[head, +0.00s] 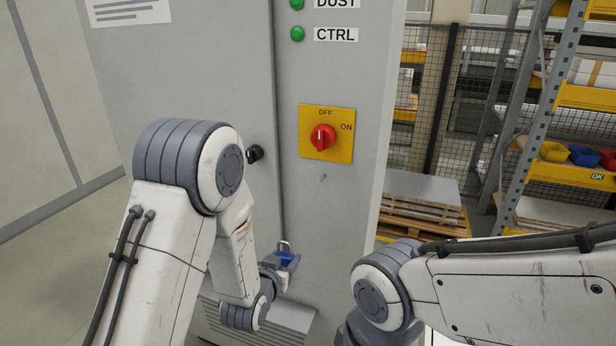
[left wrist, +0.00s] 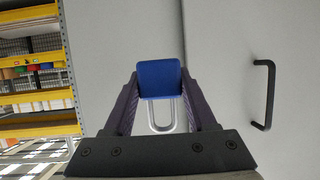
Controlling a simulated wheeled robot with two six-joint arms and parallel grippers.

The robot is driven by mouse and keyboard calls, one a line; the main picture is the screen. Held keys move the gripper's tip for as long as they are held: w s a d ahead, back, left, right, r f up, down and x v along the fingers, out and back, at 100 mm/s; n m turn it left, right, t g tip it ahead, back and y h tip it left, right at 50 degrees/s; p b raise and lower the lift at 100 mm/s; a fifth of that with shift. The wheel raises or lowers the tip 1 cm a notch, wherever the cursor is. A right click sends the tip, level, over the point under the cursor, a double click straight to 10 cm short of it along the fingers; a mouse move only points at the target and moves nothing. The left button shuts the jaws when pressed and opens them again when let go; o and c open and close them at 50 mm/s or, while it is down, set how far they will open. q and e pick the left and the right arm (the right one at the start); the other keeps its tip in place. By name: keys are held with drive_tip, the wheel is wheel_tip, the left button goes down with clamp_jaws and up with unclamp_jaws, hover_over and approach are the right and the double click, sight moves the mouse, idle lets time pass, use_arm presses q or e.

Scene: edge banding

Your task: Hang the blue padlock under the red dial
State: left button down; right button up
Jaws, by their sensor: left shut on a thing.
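The red dial (head: 323,137) sits on a yellow plate (head: 309,150) marked OFF and ON; its white mark points up toward OFF.
The left wrist view shows a black handle (left wrist: 264,95). A rack (head: 545,110) with bins and pallets (head: 425,215) stand to the right.

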use_arm(q)
drive_tip(key=m+h+p, duration=0.1)
drive_tip(key=p, duration=0.5)
approach(324, 194)
drive_tip(key=shift+g, duration=0.3)
drive_tip(key=shift+w+r+p+x, duration=0.15)
drive_tip(key=shift+p+x, duration=0.45)
drive_tip(key=shift+x, duration=1.05)
drive_tip(key=shift+w+r+p+x, duration=0.1)
drive_tip(key=shift+r+p+x, duration=0.35)
drive_tip(key=shift+x, duration=1.15)
drive_tip(key=shift+w+f, duration=0.1)
drive_tip(key=shift+f, duration=0.25)
drive_tip(key=shift+w+b, duration=0.15)
drive_tip(key=shift+b, duration=0.4)
drive_tip(key=shift+f, duration=0.1)
use_arm(e)
wheel_tip(324, 194, up, 9)
drive_tip(key=s, duration=0.1)
drive_tip(key=shift+a+r, duration=0.15)
drive_tip(key=shift+a, duration=0.1)
use_arm(q)
drive_tip(key=shift+c, duration=0.6)
unclamp_jaws()
